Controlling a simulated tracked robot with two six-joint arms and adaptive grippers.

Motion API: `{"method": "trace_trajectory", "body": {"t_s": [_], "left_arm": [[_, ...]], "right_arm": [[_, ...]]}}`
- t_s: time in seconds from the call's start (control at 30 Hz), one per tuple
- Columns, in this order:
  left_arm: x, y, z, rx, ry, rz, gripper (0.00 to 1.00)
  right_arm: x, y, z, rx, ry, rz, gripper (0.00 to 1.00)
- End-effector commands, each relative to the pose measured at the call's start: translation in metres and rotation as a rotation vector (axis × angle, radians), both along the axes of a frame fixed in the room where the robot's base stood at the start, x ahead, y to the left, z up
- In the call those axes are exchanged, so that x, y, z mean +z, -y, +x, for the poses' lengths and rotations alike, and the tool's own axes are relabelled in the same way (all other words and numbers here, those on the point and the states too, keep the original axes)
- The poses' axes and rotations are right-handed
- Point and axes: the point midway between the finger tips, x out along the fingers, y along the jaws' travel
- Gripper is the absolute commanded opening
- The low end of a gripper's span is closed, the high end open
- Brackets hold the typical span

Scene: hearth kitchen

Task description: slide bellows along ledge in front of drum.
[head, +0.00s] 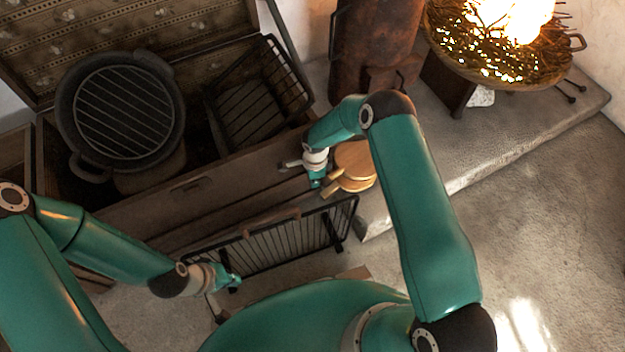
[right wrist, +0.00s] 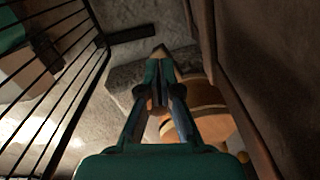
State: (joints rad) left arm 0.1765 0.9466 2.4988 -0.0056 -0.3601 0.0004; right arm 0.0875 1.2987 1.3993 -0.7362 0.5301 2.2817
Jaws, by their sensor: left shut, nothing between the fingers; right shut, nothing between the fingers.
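The wooden bellows (head: 357,163) lies at the left end of the stone ledge (head: 497,132), with its handles toward the lower left. Part of it is hidden behind my right arm. The rusty drum (head: 372,45) stands behind it on the ledge. My right gripper (head: 316,181) is shut and empty just left of the bellows; I cannot tell whether they touch. In the right wrist view, the shut fingers (right wrist: 159,78) are in front of the bellows (right wrist: 205,112), partly covering it. My left gripper (head: 234,281) is shut and empty, low beside the black rack.
An open wooden chest (head: 200,206) holds a round grill pot (head: 124,110) and a black wire basket (head: 258,95). A black barred rack (head: 285,243) stands before the chest. A burning fire bowl (head: 500,40) is at the back right. The ledge right of the bellows is clear.

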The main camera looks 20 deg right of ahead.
Motion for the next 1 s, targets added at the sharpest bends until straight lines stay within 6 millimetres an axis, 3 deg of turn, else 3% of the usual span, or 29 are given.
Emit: {"method": "trace_trajectory", "body": {"t_s": [0.4,0.57,1.0], "left_arm": [[-0.036,0.0,0.0,0.0,0.0,0.0,0.0],[-0.044,0.0,0.0,0.0,0.0,0.0,0.0],[-0.042,0.0,0.0,0.0,0.0,0.0,0.0]], "right_arm": [[-0.005,0.118,-0.015,-0.008,0.0,-0.004,0.0],[-0.003,0.155,-0.021,-0.007,-0.001,-0.004,0.0],[0.0,0.156,-0.021,0.0,-0.002,-0.002,0.0]]}}
